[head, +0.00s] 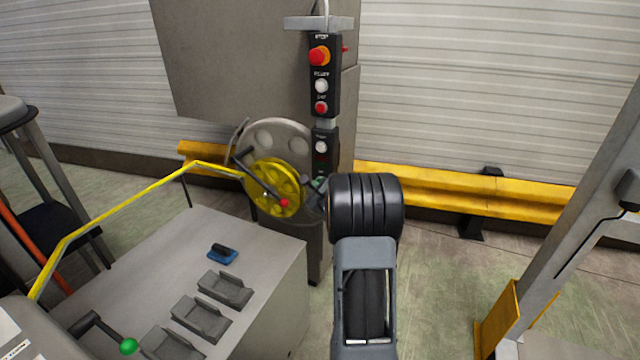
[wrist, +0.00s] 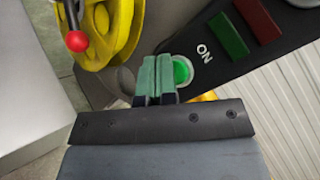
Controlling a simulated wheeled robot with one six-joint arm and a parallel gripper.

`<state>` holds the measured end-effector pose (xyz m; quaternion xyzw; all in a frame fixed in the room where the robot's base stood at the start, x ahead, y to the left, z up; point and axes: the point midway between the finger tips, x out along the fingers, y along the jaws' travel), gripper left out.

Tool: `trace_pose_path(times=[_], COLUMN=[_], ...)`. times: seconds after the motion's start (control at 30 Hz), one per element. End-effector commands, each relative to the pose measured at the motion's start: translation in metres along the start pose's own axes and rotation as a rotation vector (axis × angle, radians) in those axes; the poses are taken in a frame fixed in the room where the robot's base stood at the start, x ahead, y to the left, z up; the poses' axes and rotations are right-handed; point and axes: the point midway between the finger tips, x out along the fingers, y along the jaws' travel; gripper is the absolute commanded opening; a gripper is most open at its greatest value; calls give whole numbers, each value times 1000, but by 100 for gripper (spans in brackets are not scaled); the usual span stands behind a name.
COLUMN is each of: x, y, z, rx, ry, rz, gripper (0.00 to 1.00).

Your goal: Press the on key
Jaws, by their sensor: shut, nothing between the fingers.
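The on key is a round green button (wrist: 182,70) with a pale ring, on a black control box (wrist: 225,60) beside the white label "ON". My gripper (wrist: 155,62) is shut and empty, its green fingertips just left of the button in the wrist view and overlapping its edge. I cannot tell whether they touch it. In the head view my gripper (head: 318,185) is at the lower end of the black control box (head: 324,150), and the on key is hidden there.
A yellow wheel (head: 272,187) with a red-knobbed crank stands left of the box. An upper button panel (head: 322,75) hangs above. A grey table (head: 225,230) with several grey holders lies at left. A yellow guard rail (head: 470,193) runs behind.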

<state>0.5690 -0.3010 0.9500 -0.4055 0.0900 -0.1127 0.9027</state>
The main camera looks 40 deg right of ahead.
Motion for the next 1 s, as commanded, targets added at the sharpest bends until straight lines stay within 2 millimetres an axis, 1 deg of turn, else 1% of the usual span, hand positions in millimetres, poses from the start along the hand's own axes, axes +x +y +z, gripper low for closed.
trace_pose_path(times=[1.0], x=[6], y=[-4], z=[-4], rx=[0], ry=[0], rz=[0], gripper=[0])
